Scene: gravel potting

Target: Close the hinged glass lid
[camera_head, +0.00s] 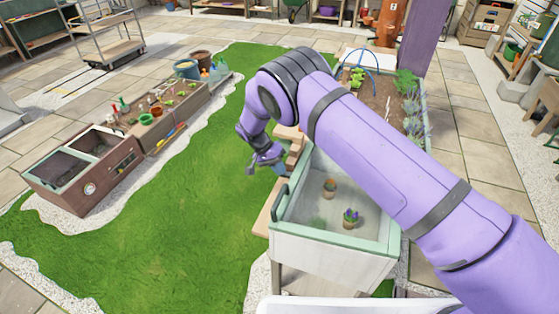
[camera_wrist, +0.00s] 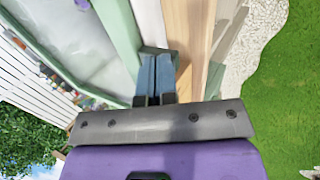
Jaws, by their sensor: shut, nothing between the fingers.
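A box with pale green rims (camera_head: 330,242) stands below my arm in the head view. A greyish see-through pane (camera_head: 305,205), apparently the glass lid, shows inside its frame, with a dark handle (camera_head: 279,200) on the left edge. I cannot tell whether the lid lies flush or is raised. My gripper (camera_head: 272,164) is beyond the handle, near the box's far left corner. In the wrist view my gripper (camera_wrist: 156,68) is shut and empty, with its tips close beside the green frame (camera_wrist: 122,30); contact is unclear.
Two small potted plants (camera_head: 350,218) show within the box. A wooden ledge (camera_head: 264,212) runs along its left side. Open grass (camera_head: 190,215) lies to the left, with a brown planter box (camera_head: 85,172) beyond. A planted bed (camera_head: 385,90) stands behind my arm.

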